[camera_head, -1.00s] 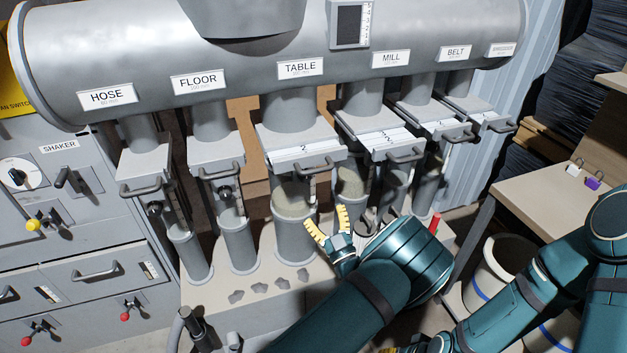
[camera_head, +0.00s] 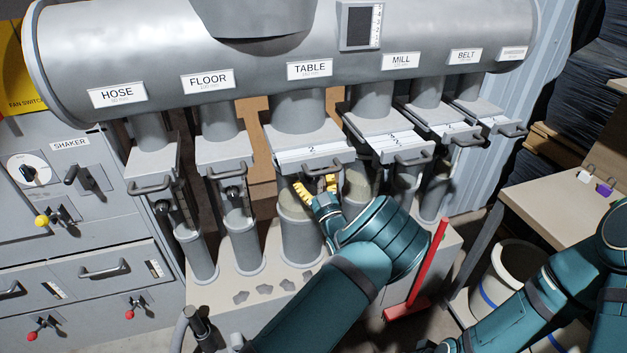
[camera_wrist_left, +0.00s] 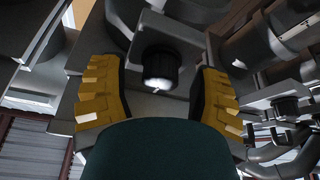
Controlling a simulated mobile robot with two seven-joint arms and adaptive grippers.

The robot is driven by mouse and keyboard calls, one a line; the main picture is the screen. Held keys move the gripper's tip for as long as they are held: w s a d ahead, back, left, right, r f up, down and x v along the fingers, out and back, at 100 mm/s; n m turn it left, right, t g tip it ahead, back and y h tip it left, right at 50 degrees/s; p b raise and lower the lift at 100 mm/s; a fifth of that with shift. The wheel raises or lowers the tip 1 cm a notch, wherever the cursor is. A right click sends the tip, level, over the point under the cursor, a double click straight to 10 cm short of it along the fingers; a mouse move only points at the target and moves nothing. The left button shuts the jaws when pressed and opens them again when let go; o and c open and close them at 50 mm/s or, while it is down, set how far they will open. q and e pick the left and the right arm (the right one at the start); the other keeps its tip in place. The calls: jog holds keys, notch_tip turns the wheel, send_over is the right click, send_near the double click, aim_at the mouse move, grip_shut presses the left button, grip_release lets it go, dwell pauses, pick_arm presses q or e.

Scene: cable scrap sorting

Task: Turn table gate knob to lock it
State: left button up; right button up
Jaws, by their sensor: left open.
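The TABLE gate (camera_head: 310,153) is the wide slide box under the TABLE label (camera_head: 309,69), with a grey bar handle (camera_head: 322,168) on its front. My left gripper (camera_head: 317,188) is just below that handle, in front of the TABLE pipe. Its yellow fingers are open. In the left wrist view a dark round knob (camera_wrist_left: 160,68) with a bright end lies between the two spread fingers (camera_wrist_left: 156,95), with room on both sides. No finger appears to touch it. In the head view the knob is hidden at the gripper. My right gripper is out of view.
HOSE (camera_head: 150,165) and FLOOR (camera_head: 224,150) gates stand to the left, MILL (camera_head: 392,140) and BELT (camera_head: 443,122) gates close on the right. A red T-shaped tool (camera_head: 428,270) stands right of my left arm. A table (camera_head: 540,200) is further right.

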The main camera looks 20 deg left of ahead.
pick_arm(q)
jog(key=shift+o, duration=0.2)
grip_shut()
jog(key=shift+m, duration=0.5)
jog(key=m+t+h, duration=0.1)
jog(key=m, duration=0.1)
jog(key=m+h+b, duration=0.1)
jog(key=m, duration=0.1)
jog(key=shift+t, duration=0.4)
jog(key=m+h, duration=0.1)
jog(key=m, duration=0.2)
jog(key=m+t+h, duration=0.1)
jog(key=m+h, duration=0.1)
jog(key=m, duration=0.2)
jog(key=shift+r, duration=0.1)
jog(key=m+h, duration=0.1)
jog(key=m, duration=0.2)
jog(key=m+h, duration=0.2)
jog(key=m, duration=0.1)
jog(key=m+g+h+p, duration=0.1)
jog(key=m+h, duration=0.1)
jog(key=m, duration=0.3)
jog(key=shift+m+p, duration=0.3)
jog(key=shift+m, duration=0.3)
